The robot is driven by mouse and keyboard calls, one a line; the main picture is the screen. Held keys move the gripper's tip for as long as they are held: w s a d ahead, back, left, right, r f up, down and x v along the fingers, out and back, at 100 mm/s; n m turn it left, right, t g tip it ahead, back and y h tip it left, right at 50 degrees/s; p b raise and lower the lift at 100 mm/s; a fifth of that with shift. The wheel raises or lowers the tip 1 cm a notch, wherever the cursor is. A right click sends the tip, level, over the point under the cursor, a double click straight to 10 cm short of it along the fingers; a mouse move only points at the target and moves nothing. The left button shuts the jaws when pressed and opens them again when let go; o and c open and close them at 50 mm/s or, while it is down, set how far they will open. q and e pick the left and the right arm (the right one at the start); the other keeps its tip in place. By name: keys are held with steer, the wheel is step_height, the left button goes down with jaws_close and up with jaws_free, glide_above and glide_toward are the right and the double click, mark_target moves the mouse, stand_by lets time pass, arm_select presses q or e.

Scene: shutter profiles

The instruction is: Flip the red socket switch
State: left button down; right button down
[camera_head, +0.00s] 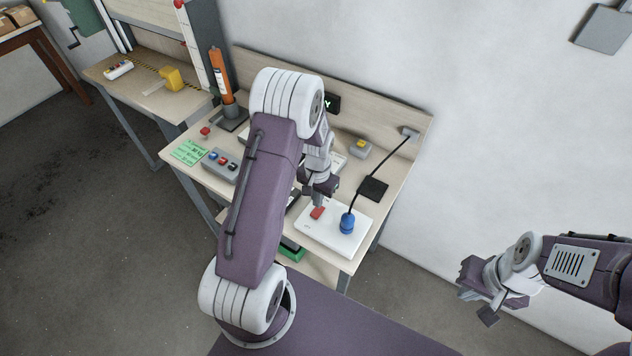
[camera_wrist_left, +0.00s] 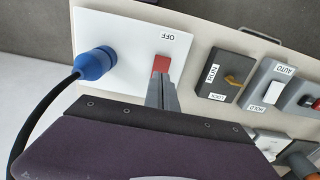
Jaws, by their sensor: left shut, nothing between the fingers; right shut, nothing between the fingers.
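The red socket switch (camera_head: 317,213) sits on a white plate (camera_head: 342,245) at the front right of the workbench. In the left wrist view the red switch (camera_wrist_left: 161,64) is beside the "OFF" label on the white plate (camera_wrist_left: 120,30). A blue plug (camera_head: 347,223) with a black cable stands in the plate; the plug also shows in the left wrist view (camera_wrist_left: 94,64). My left gripper (camera_head: 319,202) is shut and empty, its tips right at the switch; whether they touch is unclear. My right gripper (camera_head: 476,292) is shut and empty, off the bench at the right.
A grey button box (camera_head: 220,164), a green note (camera_head: 188,152) and an orange tube (camera_head: 221,75) are on the bench's left.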

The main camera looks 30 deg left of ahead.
arm_select(q)
step_height(320, 180, up, 3)
steer(key=shift+a+f+b, duration=0.1)
steer(key=shift+f+b, duration=0.1)
steer(key=shift+b, duration=0.8)
step_height(320, 180, up, 7)
glide_above(317, 211)
steer(key=shift+s+r+b, duration=0.1)
steer(key=shift+r+b, duration=0.3)
steer(key=shift+r, duration=0.1)
arm_select(e)
steer(key=shift+s+a+f, duration=0.15)
steer(key=shift+s+f, duration=0.05)
steer(key=shift+f, duration=0.15)
